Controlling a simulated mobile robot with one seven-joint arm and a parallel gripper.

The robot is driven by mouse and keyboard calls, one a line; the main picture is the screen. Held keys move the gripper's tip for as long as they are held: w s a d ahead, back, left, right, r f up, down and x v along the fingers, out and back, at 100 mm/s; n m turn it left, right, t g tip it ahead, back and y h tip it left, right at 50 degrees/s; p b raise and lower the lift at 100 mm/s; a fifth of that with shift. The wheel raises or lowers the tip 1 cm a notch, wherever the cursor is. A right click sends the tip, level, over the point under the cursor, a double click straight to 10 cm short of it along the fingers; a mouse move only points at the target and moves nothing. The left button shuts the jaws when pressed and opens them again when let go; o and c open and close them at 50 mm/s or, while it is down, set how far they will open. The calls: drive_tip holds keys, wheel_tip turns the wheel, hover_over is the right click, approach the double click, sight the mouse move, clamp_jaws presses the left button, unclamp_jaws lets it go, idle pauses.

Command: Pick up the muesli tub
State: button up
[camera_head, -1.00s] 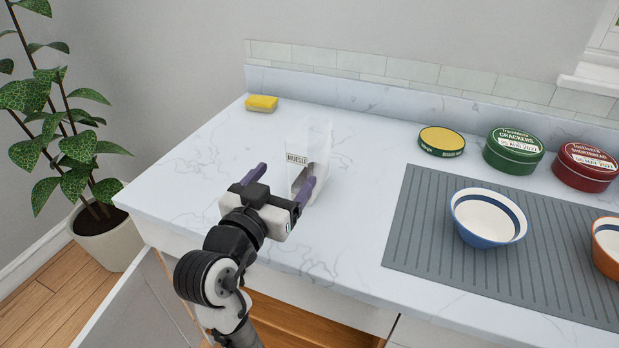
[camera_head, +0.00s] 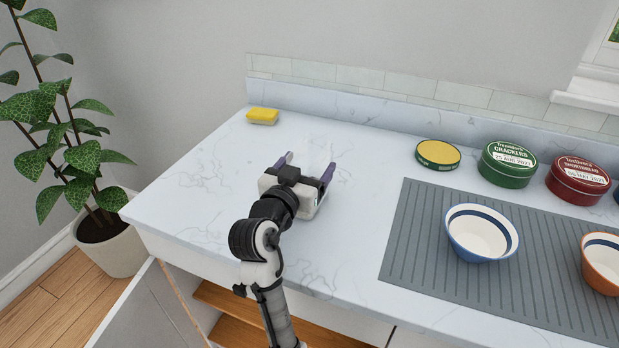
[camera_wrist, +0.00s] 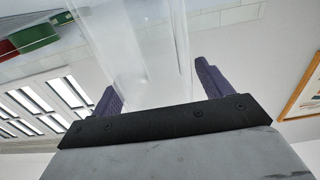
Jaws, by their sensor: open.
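The muesli tub (camera_wrist: 150,50) shows in the wrist view as a clear, see-through body with upright edges, standing between and beyond my two purple fingers. In the head view I cannot make out the tub or its label; its place is at my gripper. My gripper (camera_head: 307,166) is open, low over the counter, with its fingers pointing towards the back wall. In the wrist view the fingers of my gripper (camera_wrist: 158,88) are apart, one on each side of the tub. I cannot tell whether either finger touches it.
A yellow-topped tin (camera_head: 438,154), a green crackers tin (camera_head: 507,164) and a red shortbread tin (camera_head: 578,181) stand at the back right. A blue-rimmed bowl (camera_head: 480,234) and an orange bowl (camera_head: 602,262) sit on the grey mat (camera_head: 420,250).

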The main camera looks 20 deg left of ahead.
drive_tip(key=shift+c, duration=0.2)
drive_tip(key=c, duration=1.1)
drive_tip(key=shift+r, duration=0.1)
